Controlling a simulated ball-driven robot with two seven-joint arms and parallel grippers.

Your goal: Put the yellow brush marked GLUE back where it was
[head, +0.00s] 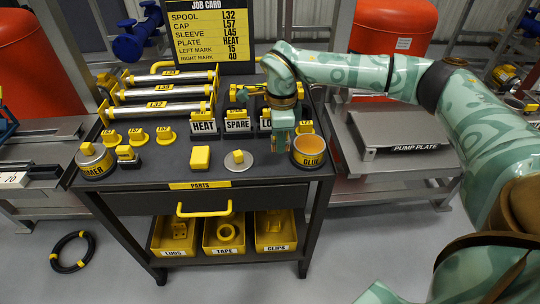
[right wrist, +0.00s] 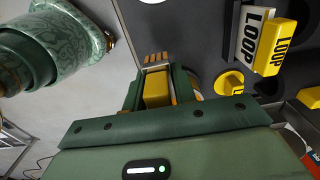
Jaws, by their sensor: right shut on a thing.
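My right gripper (head: 282,150) points down over the right side of the black cart top, just left of the glue pot (head: 310,152). The pot is dark with a GLUE label and an orange-tan inside. In the right wrist view, my right gripper (right wrist: 157,72) is shut on a yellow block-like handle, the yellow brush (right wrist: 157,90). My left gripper is not in view.
Plate stands marked HEAT (head: 204,127) and SPARE (head: 237,125) stand behind. A round disc with a yellow knob (head: 239,160) and a yellow block (head: 200,158) lie left of the gripper. Three rollers (head: 160,95) lie at the back left.

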